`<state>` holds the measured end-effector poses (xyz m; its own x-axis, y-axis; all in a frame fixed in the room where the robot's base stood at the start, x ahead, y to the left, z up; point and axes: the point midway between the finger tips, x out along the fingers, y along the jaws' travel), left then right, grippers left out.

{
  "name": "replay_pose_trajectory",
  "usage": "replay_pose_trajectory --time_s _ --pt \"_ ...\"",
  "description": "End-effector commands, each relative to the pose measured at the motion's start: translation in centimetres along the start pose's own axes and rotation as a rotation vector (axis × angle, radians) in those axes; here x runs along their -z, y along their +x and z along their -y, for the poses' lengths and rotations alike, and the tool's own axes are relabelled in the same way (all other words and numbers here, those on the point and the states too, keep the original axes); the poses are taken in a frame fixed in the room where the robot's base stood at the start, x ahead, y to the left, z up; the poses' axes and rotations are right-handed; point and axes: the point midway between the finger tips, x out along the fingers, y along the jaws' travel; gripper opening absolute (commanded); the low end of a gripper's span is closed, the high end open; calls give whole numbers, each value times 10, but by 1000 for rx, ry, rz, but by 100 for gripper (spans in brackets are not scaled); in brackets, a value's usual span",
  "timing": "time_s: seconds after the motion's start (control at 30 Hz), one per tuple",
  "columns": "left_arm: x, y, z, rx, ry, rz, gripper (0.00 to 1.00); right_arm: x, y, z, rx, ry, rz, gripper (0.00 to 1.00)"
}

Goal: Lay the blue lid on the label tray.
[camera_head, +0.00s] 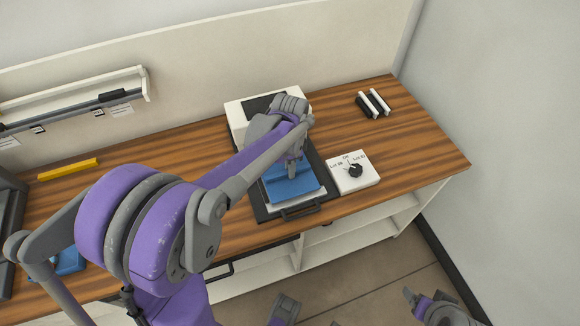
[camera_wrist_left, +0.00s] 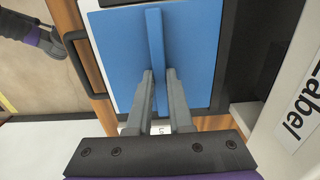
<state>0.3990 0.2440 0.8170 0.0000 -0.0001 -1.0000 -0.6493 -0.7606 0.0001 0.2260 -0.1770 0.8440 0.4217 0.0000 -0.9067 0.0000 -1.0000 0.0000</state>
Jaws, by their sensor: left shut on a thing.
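The blue lid (camera_head: 290,186) is a flat panel with a raised rib across its middle. It lies over the white label tray (camera_head: 311,201), with the tray's pale edge showing around it. Whether it rests fully on the tray I cannot tell. My left gripper (camera_head: 293,167) is shut on the lid's rib from above. In the left wrist view my left gripper (camera_wrist_left: 160,76) has its fingers on both sides of the rib of the blue lid (camera_wrist_left: 118,55). Grey and purple parts at the bottom right seem to include my right gripper (camera_head: 424,302), cut off and unclear.
A white printer-like box (camera_head: 237,118) stands behind the tray. A dial box (camera_head: 355,172) stands close to its right. Two black-and-white bars (camera_head: 373,104) lie at the back right. A yellow bar (camera_head: 68,169) lies at the left. A black pull handle (camera_head: 299,212) is at the front.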

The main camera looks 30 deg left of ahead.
Motion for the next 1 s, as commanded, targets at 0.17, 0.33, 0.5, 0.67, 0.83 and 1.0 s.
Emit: replay_pose_trajectory --time_s 0.17,0.33,0.5,0.67,0.83,1.0 --pt "0 3 0 0 0 0 0 -1 2 0 0 0 1 76" --pt "0 4 0 0 0 0 30 -2 3 0 0 0 1 76" --pt "0 4 0 0 0 0 54 -2 2 0 0 0 1 76" --pt "0 4 0 0 0 0 54 -2 2 0 0 0 1 76" --pt "0 1 0 0 0 0 54 0 0 0 0 0 0 76" --pt "0 -17 0 1 0 -1 54 7 -12 0 0 0 -4 76"
